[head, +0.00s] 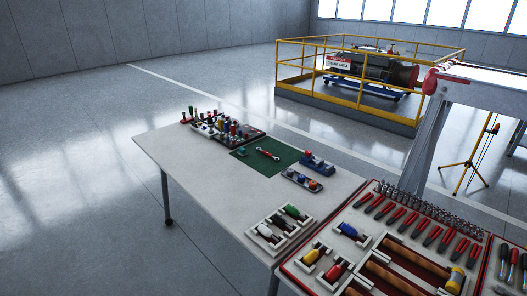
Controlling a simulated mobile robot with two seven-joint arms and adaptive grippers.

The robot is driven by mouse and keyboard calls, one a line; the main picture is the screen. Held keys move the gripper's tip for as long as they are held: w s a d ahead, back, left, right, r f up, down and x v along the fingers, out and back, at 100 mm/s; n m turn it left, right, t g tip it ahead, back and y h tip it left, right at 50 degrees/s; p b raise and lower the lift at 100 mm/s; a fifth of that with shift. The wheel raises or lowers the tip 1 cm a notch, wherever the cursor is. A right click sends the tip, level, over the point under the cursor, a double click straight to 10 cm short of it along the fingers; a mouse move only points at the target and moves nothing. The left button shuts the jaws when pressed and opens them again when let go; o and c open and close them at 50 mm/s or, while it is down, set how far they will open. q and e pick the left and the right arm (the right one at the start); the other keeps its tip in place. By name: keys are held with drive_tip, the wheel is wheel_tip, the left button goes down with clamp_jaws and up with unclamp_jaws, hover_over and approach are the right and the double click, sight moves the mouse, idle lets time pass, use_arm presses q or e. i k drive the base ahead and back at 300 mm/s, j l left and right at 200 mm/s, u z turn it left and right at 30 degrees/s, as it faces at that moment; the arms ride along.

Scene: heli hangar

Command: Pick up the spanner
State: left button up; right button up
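A small spanner (267,153), red in the middle with pale metal ends, lies on the dark green mat (285,161) on the pale table (200,160). It is small in the head view, so its fine shape is hard to make out. Nothing covers it. A small teal item (243,153) sits on the mat to its left. Neither of my grippers shows in this view.
A rack of small coloured parts (228,128) stands behind left of the mat. Blue item (317,163) and grey tray (301,180) are to its right. A tray of coloured-handled tools (280,227) and a red-edged tool case (290,268) are nearer. The table's left part is clear.

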sight(268, 154)
drive_tip(key=j+u, duration=0.1)
drive_tip(key=u, duration=1.3)
drive_tip(key=i+u, duration=0.2)
drive_tip(key=i, duration=3)
drive_tip(key=i+z, duration=0.45)
drive_tip(key=i+j+z, duration=0.25)
drive_tip(key=i+z, duration=0.25)
drive_tip(key=z, duration=1.8)
